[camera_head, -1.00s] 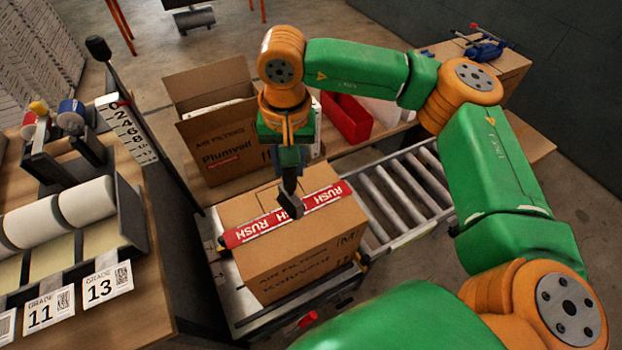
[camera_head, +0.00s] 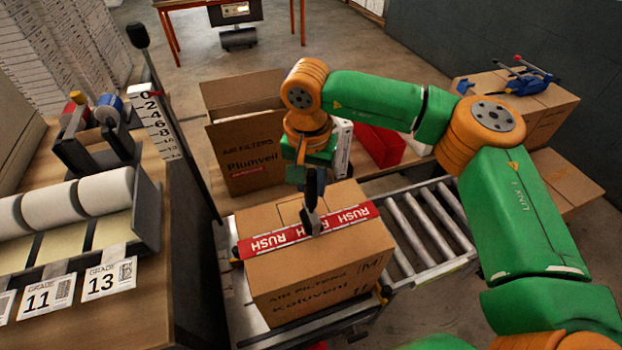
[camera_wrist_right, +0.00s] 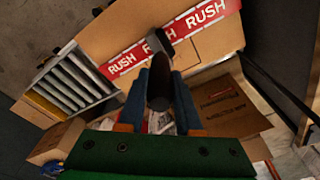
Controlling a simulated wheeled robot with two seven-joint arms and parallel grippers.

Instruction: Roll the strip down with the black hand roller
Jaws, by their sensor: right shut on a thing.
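A red strip with white "RUSH" lettering (camera_head: 268,243) lies across the top of a closed cardboard box (camera_head: 320,272). In the head view its left end is at the box's left edge. My right gripper (camera_head: 314,186) is above the middle of the strip, shut on the black hand roller (camera_head: 311,222). The roller's head is on or just above the strip and covers part of the lettering; contact is hard to tell. In the right wrist view the roller's dark handle (camera_wrist_right: 160,85) sits between the blue fingers, with the strip (camera_wrist_right: 205,14) beyond. My left gripper is out of view.
The box stands at the near end of a roller conveyor (camera_head: 428,228). An open carton (camera_head: 248,155) and a red bin (camera_head: 380,146) stand behind. A bench with white rolls (camera_head: 55,205) and an upright scale post (camera_head: 178,120) are at left.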

